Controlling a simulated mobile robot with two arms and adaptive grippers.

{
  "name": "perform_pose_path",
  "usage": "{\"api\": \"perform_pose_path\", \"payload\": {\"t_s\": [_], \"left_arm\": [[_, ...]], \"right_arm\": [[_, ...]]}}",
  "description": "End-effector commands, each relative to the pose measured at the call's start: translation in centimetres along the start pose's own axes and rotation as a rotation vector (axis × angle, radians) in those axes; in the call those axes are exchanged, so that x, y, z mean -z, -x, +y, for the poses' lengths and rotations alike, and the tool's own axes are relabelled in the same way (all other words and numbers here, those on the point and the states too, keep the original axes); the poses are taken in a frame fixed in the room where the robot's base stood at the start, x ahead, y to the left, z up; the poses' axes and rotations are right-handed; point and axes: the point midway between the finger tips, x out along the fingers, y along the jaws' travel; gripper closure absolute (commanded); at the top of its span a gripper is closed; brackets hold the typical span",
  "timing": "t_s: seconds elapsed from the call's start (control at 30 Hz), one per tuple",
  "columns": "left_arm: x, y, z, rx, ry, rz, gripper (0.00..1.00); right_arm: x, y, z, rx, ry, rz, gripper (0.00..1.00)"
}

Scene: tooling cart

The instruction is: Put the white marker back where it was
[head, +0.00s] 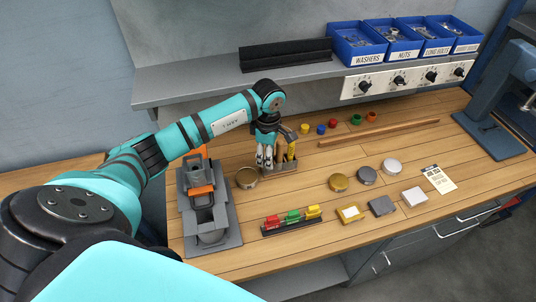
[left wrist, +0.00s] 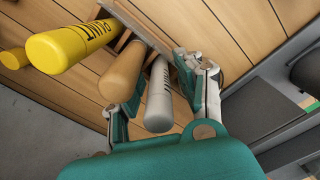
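The white marker (left wrist: 158,97) stands with its lower end toward a wooden holder (left wrist: 143,30) in the left wrist view. My left gripper (left wrist: 157,90) has its fingers on either side of the marker, with a gap visible on at least one side, so it looks open. In the head view my left gripper (head: 265,153) is over the left end of the holder (head: 286,168), and the marker there is mostly hidden. A tan handle (left wrist: 120,70) and a yellow paint marker (left wrist: 72,46) stand beside the white marker. My right gripper is not in view.
A round tin (head: 246,178) and a grey fixture with orange parts (head: 207,205) are left of the holder. A rack of coloured clips (head: 292,220) is in front. Several tins and blocks lie to the right. A long wooden rod (head: 378,133) lies behind.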

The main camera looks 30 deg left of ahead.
Motion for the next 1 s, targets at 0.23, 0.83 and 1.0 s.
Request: {"api": "perform_pose_path", "payload": {"t_s": [0.23,0.83,1.0], "left_arm": [[0.0,0.1,0.0,0.000,0.000,0.000,0.59],[0.0,9.3,0.1,-0.006,0.000,0.000,0.59],[0.0,11.6,0.1,-0.002,0.000,-0.001,0.59]], "right_arm": [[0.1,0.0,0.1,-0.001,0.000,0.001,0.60],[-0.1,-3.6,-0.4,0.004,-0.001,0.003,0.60],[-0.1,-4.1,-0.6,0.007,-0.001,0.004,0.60]]}}
